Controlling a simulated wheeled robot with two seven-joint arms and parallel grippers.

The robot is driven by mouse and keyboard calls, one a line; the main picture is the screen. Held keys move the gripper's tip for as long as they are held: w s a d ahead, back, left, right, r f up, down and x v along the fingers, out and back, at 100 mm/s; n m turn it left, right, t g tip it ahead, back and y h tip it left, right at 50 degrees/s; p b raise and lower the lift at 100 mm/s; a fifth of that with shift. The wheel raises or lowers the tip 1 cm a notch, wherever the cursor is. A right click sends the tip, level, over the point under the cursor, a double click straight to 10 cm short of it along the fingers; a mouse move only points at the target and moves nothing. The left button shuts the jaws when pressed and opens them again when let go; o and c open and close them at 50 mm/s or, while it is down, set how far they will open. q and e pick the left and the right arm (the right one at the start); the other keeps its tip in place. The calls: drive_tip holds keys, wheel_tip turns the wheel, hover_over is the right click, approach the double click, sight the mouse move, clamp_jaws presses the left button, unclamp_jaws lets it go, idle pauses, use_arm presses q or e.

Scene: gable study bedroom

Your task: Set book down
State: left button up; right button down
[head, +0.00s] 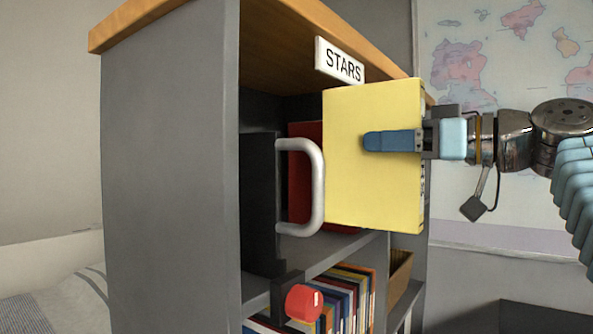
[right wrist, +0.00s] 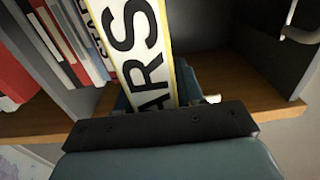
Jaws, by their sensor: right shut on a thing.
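The yellow book (head: 365,185) is upright in front of the opening of the grey bookcase's upper compartment, below the STARS sign (head: 339,61). My right gripper (head: 395,140) is shut on the book from the right, with one blue finger across its yellow cover. In the right wrist view the book's white spine (right wrist: 138,45), with large black letters ending in ARS, stands between the fingers. The book's far side and the other finger are hidden in the head view. I cannot tell whether the book touches the shelf. My left gripper is not in view.
A red item (head: 299,185) stands behind the book in the compartment. A pale curved handle (head: 317,185) on a dark panel is close to the book's left edge. A red knob (head: 303,303) and several books (head: 345,300) are lower down. The wooden top (head: 290,20) overhangs.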

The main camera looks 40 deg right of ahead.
drive_tip(key=f+x, duration=0.1)
drive_tip(key=x, duration=0.7)
drive_tip(key=f+x, duration=0.2)
drive_tip(key=x, duration=0.6)
drive_tip(key=shift+w+f+p, duration=0.15)
drive_tip(key=shift+f+p, duration=0.1)
drive_tip(key=shift+p, duration=0.15)
drive_tip(key=shift+a+f, duration=0.1)
drive_tip(key=shift+f, duration=0.05)
drive_tip(key=c, duration=0.7)
unclamp_jaws()
